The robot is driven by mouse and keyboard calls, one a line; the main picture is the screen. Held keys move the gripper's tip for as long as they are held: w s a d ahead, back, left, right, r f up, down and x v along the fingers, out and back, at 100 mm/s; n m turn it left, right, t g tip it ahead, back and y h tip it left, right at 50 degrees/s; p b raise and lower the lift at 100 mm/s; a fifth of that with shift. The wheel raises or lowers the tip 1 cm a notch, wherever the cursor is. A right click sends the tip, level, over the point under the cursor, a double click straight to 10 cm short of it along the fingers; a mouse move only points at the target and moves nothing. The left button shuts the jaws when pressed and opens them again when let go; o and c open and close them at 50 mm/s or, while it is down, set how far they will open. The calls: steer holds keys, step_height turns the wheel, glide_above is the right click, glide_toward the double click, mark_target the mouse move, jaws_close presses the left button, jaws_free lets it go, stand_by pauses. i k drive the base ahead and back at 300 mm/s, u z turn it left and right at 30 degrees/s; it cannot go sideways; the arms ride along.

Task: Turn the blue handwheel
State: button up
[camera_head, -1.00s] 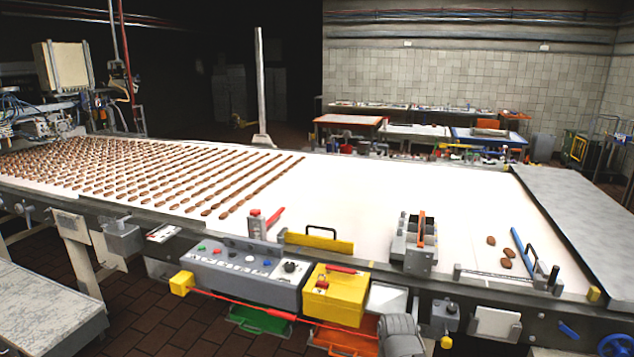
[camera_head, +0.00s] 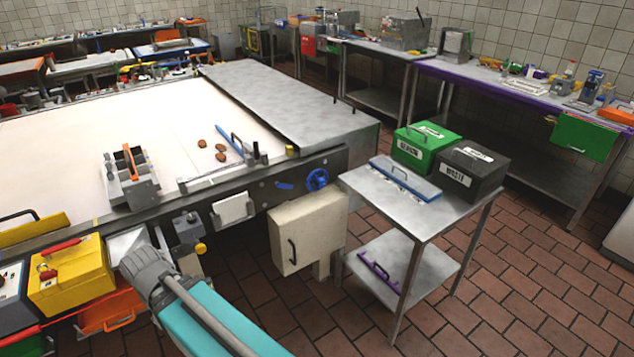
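The blue handwheel (camera_head: 317,180) is a small spoked wheel on the dark side rail of the conveyor, near its right end. A short blue lever (camera_head: 285,185) sits just left of it on the same rail. My arm, with a grey joint and a teal link, reaches in from the bottom, left of and nearer than the wheel. My gripper is not visible in this view. Nothing touches the handwheel, and its whole face shows.
Brick-tiled floor (camera_head: 500,310) is clear at the lower right.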

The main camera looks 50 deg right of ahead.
mark_target(320, 182)
steer(key=z, duration=1.3)
steer(key=k, duration=0.4)
steer(key=z, duration=0.35)
steer(key=i, duration=0.5)
